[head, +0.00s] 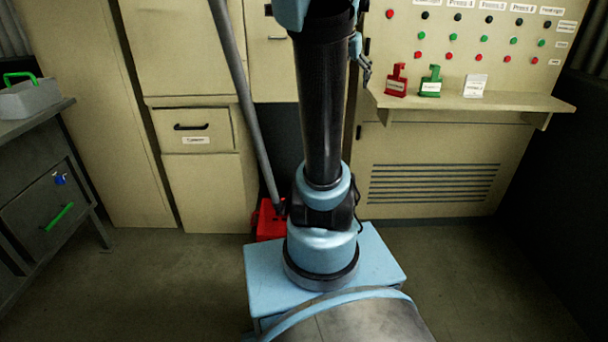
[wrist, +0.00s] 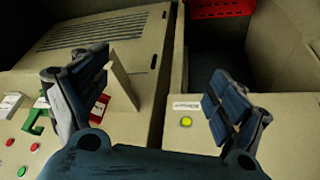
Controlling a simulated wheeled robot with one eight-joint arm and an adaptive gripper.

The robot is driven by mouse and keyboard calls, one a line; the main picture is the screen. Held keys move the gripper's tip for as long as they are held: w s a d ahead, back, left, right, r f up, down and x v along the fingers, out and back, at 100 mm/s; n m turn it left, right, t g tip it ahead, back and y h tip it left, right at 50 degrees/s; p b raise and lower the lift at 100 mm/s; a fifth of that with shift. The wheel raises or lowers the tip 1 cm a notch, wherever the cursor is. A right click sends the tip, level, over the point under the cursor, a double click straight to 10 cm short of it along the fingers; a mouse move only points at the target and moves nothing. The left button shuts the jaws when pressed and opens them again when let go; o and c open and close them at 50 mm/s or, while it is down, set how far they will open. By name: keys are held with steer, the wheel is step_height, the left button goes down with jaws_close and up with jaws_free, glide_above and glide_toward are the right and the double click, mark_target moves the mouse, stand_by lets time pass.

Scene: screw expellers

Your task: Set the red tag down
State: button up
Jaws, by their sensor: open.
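The red tag (head: 396,82) stands upright on the narrow shelf of the control panel in the head view, at the left of the row of tags. In the wrist view, a small part of the red tag (wrist: 99,110) shows behind the left finger. My gripper (head: 364,70) is just left of the shelf and partly hidden behind my arm in the head view. In the wrist view, my gripper (wrist: 157,82) has its fingers wide apart with nothing between them. The red tag is outside the fingers.
A green tag (head: 431,82) and a white tag (head: 475,86) stand right of the red tag on the shelf (head: 510,102). Buttons cover the panel above. A red box (head: 268,222) is on the floor. A cabinet with a yellow light (wrist: 186,122) is close to my gripper.

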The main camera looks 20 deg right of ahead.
steer(key=s+a+f+n+g+y, duration=0.1)
steer(key=s+a+f+n+y, duration=0.2)
steer(key=s+a+f, duration=1.7)
steer(key=s+f+n, duration=0.1)
steer(key=n, duration=0.3)
steer(key=shift+a+n, duration=0.15)
steer(key=shift+n, duration=0.15)
